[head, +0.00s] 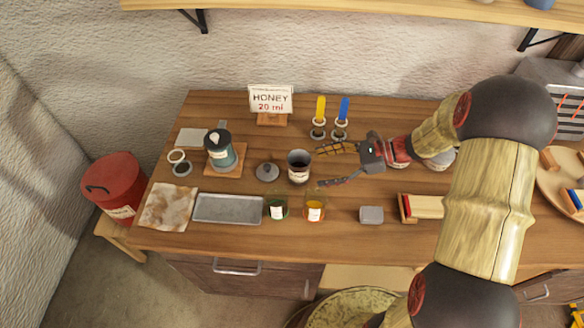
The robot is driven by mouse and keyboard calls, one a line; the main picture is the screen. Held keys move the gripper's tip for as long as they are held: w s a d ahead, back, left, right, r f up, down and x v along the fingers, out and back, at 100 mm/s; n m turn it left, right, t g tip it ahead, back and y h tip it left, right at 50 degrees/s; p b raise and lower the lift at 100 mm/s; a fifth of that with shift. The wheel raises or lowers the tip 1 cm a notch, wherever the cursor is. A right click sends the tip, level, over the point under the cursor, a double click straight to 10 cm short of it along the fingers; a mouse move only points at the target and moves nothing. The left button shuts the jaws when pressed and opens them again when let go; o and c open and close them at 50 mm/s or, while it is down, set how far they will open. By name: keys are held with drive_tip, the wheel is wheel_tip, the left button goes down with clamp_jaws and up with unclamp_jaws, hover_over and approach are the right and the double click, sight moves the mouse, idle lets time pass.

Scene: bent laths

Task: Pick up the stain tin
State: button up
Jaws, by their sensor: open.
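The stain tin looks to be the small dark open can (299,168) with a pale rim, standing upright on the wooden workbench in the head view. A grey knobbed lid (267,173) lies just left of it. My gripper (321,167) reaches in from the right. Its two fingers are spread wide and empty, and their tips point left at the can. The tips look close to the can's right side; I cannot tell whether they touch it.
A teal jar (221,158) stands on a wooden block at left. Two small glasses, one green (278,207) and one amber (314,209), stand in front of the can. A grey tray (228,209) lies front left.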

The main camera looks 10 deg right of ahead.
sight(299, 169)
drive_tip(key=shift+w+a+f, duration=0.35)
drive_tip(key=shift+a+f, duration=0.05)
drive_tip(key=shift+w+b+x, duration=0.15)
drive_tip(key=shift+b+x, duration=0.65)
drive_tip(key=shift+x, duration=1)
drive_tip(key=shift+w+b+x, duration=0.1)
drive_tip(key=shift+b+x, duration=0.65)
drive_tip(key=shift+x, duration=1.05)
drive_tip(key=shift+r, duration=0.2)
drive_tip(key=shift+c, duration=0.8)
drive_tip(key=c, duration=1.3)
